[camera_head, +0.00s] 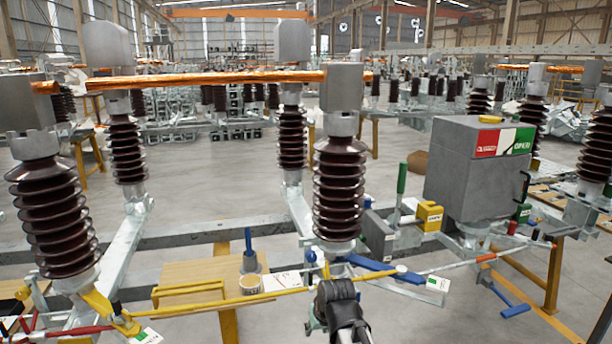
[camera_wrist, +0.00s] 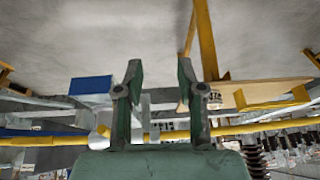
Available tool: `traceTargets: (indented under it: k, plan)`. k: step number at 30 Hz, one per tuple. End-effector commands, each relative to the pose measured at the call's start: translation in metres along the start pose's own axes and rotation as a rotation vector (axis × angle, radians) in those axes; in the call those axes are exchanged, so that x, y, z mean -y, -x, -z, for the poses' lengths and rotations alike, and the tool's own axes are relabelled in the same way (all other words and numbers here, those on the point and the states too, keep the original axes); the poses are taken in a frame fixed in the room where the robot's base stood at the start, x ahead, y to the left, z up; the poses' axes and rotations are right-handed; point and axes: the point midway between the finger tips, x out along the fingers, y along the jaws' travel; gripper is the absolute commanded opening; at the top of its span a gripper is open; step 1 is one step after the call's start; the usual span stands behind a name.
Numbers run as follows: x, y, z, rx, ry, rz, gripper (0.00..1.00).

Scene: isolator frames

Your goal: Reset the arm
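My arm (camera_head: 342,312) shows as a dark link at the bottom centre of the head view, in front of a ribbed brown insulator (camera_head: 339,190). The fingers of my gripper cannot be made out there. In the wrist view, my gripper (camera_wrist: 160,75) has its two green fingers spread apart, with nothing seen held between the tips. A long yellow rod (camera_wrist: 240,129) runs across behind the fingers. The yellow rod (camera_head: 190,309) also shows in the head view, passing just above my arm; I cannot tell whether they touch.
A wooden table (camera_head: 205,271) with a cup (camera_head: 250,284) stands left of my arm. A grey box with an OPEN sign (camera_head: 475,175) is at the right. Blue levers (camera_head: 385,268) and steel frame beams surround the arm. Open floor (camera_head: 385,185) lies behind the insulators.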

Motion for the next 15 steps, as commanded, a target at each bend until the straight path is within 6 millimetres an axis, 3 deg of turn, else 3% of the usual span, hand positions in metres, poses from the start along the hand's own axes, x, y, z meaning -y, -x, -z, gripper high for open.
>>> traceTargets:
  k: [1,6,15]
  plan:
    - [-0.005,-0.018,-0.021,0.042,-0.014,-0.005,0.38]
    - [-0.021,-0.067,-0.08,0.161,-0.058,-0.023,0.38]
    - [-0.041,-0.132,-0.197,0.371,-0.126,-0.046,0.38]
